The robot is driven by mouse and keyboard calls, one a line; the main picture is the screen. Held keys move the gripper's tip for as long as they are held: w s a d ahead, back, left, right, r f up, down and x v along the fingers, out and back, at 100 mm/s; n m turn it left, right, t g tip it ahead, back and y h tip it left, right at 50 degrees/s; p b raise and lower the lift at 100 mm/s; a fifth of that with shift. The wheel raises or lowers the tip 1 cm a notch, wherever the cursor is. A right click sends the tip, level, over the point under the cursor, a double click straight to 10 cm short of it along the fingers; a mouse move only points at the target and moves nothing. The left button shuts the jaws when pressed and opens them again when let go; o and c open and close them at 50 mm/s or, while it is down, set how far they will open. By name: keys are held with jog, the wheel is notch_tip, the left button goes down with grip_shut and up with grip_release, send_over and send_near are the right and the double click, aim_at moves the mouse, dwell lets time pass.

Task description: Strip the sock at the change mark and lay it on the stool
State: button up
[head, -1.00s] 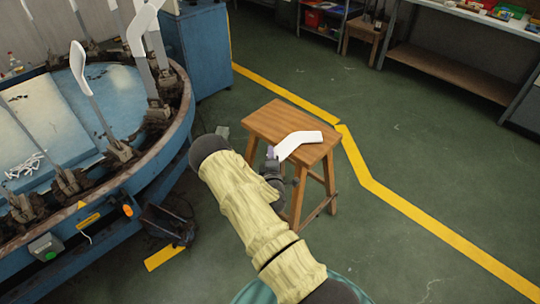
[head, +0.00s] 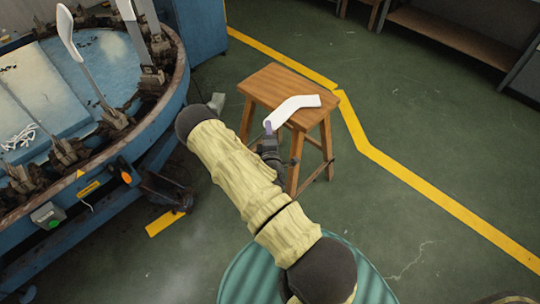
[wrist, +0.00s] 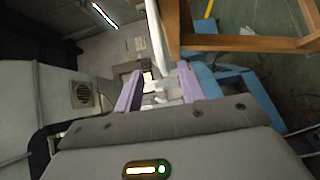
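The white sock (head: 292,107) lies bent across the right front part of the wooden stool's top (head: 266,84), its near end at the front edge. My gripper (head: 268,130) is just off that edge, by the sock's near end. In the wrist view, its two purple fingers (wrist: 159,78) stand apart, with clear gaps beside the white sock (wrist: 155,35) showing between and beyond them. The gripper looks open. The stool's edge (wrist: 230,42) is at upper right there. The blue boarding machine (head: 120,150) at left carries upright forms, one with a white top (head: 66,30). No change mark is discernible.
A blue cabinet (head: 203,35) stands behind the machine. A dark pedal-like unit (head: 165,190) is on the floor at the machine's foot. A yellow line (head: 420,195) crosses the green floor, which is clear right of the stool. A workbench (head: 445,35) is at back right.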

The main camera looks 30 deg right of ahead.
jog(key=v, duration=1.1)
dwell(0.6)
